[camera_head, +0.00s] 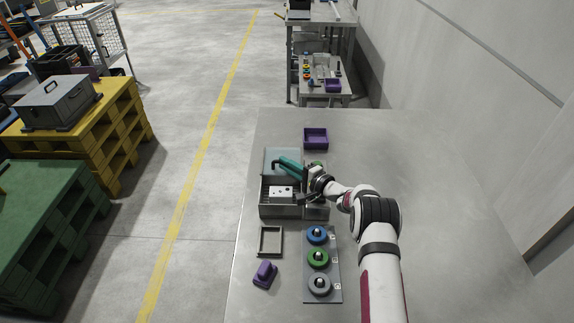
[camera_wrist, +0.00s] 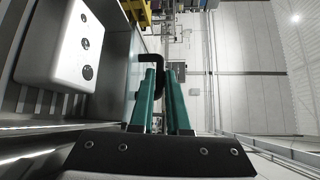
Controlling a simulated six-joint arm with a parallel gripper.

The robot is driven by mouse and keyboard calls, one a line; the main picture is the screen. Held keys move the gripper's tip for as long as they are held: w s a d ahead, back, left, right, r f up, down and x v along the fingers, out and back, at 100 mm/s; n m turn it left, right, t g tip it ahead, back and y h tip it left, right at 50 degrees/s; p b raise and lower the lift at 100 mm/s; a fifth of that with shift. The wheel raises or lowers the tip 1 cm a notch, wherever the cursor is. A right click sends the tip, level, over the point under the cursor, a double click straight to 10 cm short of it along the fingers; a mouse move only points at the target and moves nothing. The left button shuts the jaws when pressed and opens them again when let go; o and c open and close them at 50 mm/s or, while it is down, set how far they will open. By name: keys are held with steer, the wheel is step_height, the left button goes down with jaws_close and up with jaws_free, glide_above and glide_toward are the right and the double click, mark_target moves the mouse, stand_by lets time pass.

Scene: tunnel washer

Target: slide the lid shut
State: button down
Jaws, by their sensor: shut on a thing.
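A grey open-topped box (camera_head: 278,211) stands on the table, with a white block with dark holes (camera_head: 281,192) inside its near part. In the wrist view the white block (camera_wrist: 60,48) fills the left side. A pale, glassy lid (camera_head: 283,153) lies at the far end of the box, leaving the near part uncovered. My gripper (camera_head: 279,163) reaches from the right over the lid. Its teal fingers are shut on a dark bent handle (camera_wrist: 152,59), which shows between and left of the fingertips (camera_wrist: 160,72). The handle's foot is partly hidden.
A purple tray (camera_head: 316,146) stands just beyond the box. Nearer are a grey frame (camera_head: 259,241), a purple block (camera_head: 265,280) and a plate (camera_head: 332,293) with blue, green and grey rings. The table's right side is clear beyond my arm.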

steer(key=s, duration=1.2)
steer(key=c, duration=1.2)
jaws_free()
steer(key=shift+o, duration=0.2)
steer(key=v, duration=1.5)
steer(key=shift+s+d, duration=0.25)
steer(key=shift+d, duration=0.1)
steer(key=shift+r, duration=0.15)
